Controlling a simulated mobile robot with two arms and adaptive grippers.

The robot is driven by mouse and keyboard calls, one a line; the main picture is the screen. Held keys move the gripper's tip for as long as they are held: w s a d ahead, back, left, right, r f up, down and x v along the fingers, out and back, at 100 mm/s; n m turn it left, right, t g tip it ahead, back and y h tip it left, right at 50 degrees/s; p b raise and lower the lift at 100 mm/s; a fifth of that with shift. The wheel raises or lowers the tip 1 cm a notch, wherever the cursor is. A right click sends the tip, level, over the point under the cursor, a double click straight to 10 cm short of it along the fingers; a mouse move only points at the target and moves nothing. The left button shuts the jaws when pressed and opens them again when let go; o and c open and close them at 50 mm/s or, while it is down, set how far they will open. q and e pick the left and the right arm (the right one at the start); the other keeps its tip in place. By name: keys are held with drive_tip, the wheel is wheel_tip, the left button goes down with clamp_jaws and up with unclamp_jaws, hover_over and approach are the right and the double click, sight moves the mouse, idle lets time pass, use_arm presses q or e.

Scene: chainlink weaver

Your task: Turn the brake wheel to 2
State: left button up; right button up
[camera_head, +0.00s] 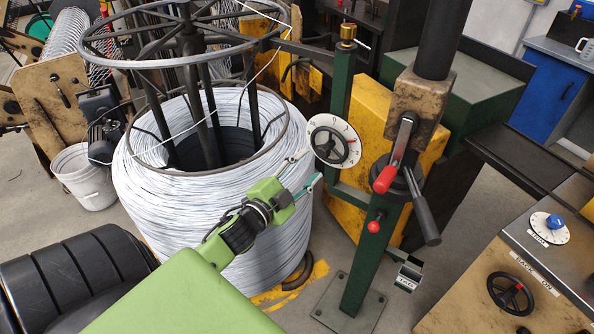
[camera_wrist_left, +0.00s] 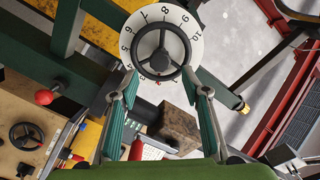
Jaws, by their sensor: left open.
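The brake wheel (camera_head: 330,147) is a small black spoked handwheel in front of a white numbered dial (camera_head: 345,126), beside the big wire coil. In the left wrist view the wheel (camera_wrist_left: 161,52) is near the top centre, with numbers around it on the dial (camera_wrist_left: 166,14). A small red mark shows on the dial in the head view. I cannot read the wheel's setting. My left gripper (camera_head: 312,165) is open, its fingertips close to the wheel. In the left wrist view its teal fingers (camera_wrist_left: 160,76) flank the wheel's lower rim; I cannot tell whether they touch.
The coil of pale wire (camera_head: 215,225) fills the space left of the wheel. A green post (camera_head: 368,265) with red-knobbed levers (camera_head: 385,179) stands to its right. Another black handwheel (camera_head: 510,293) and a blue knob (camera_head: 555,221) are on the right bench.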

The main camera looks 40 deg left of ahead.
use_arm(q)
drive_tip(key=shift+s+d, duration=0.15)
drive_tip(key=shift+s, duration=2.05)
drive_tip(key=s+d+f+n+g+b, duration=0.15)
drive_tip(key=s+f+g, duration=0.3)
drive_tip(key=f, duration=1.35)
drive_tip(key=s+f+n+g, duration=0.35)
drive_tip(key=s+f, duration=0.25)
drive_tip(key=f, duration=1.3)
drive_tip(key=s+d+f+g, duration=0.3)
drive_tip(key=s+f, duration=0.4)
drive_tip(key=s, duration=0.3)
drive_tip(key=s+d+f+n+g, duration=0.1)
drive_tip(key=s+d+f+g, duration=0.1)
drive_tip(key=s+d+f, duration=0.3)
drive_tip(key=s+d+f+n+g+h+b, duration=0.1)
drive_tip(key=s+d+f+g, duration=0.2)
drive_tip(key=s+f, duration=0.7)
drive_tip(key=s+d, duration=0.1)
drive_tip(key=s, duration=0.4)
drive_tip(key=shift+s+f+g, duration=0.15)
drive_tip(key=shift+f+g, duration=0.1)
drive_tip(key=shift+g, duration=0.05)
